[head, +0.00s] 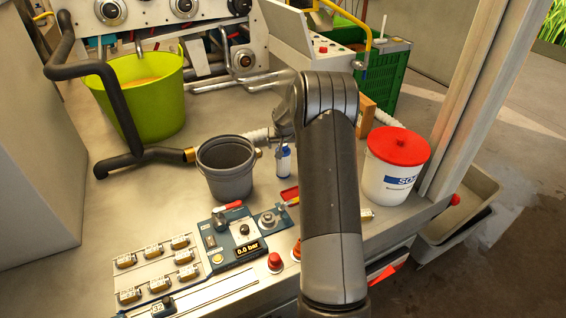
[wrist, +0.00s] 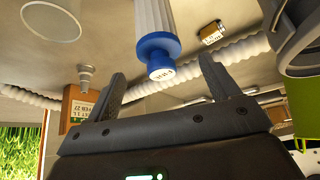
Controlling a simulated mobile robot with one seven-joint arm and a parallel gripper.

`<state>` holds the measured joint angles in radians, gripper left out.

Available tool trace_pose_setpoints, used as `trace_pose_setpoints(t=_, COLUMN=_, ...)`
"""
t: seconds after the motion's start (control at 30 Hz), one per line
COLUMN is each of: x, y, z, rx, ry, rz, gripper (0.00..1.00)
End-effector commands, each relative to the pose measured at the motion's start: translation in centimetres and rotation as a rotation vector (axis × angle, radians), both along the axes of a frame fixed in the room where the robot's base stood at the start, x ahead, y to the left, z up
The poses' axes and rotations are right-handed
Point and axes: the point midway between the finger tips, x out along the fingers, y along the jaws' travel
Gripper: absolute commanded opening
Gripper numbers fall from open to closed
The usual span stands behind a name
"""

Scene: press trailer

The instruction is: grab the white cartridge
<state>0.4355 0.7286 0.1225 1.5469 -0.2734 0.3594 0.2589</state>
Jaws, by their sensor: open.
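The white cartridge (wrist: 153,20) is a ribbed white cylinder with a blue end cap (wrist: 158,55) that carries a small printed label. In the wrist view it hangs in from the top edge, and its capped end lies between the fingers of my gripper (wrist: 162,69). The fingers are spread wide, with a visible gap on both sides and no clear contact. In the head view the cartridge (head: 284,163) appears upright on the bench, right of the grey bucket, just left of my arm. My gripper is hard to make out there.
The grey bucket (head: 226,168) stands close left of the cartridge. A white tub with a red lid (head: 398,147) stands right of my arm. A ribbed white hose (wrist: 185,98) and a wooden block (wrist: 78,108) lie behind the fingers. A control panel (head: 236,238) is in front.

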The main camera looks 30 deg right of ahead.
Motion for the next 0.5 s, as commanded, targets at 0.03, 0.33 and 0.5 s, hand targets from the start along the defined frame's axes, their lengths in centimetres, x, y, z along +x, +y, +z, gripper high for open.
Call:
trace_pose_setpoints(t=0.03, x=0.2, y=-0.1, z=-0.3, rx=0.000, ry=0.000, rz=0.000, gripper=0.81)
trace_pose_setpoints(t=0.33, x=2.1, y=-0.9, z=-3.5, rx=0.001, ry=0.002, rz=0.000, gripper=0.81)
trace_pose_setpoints(t=0.5, x=2.6, y=-1.1, z=-4.2, rx=0.000, ry=0.000, rz=0.000, gripper=0.81)
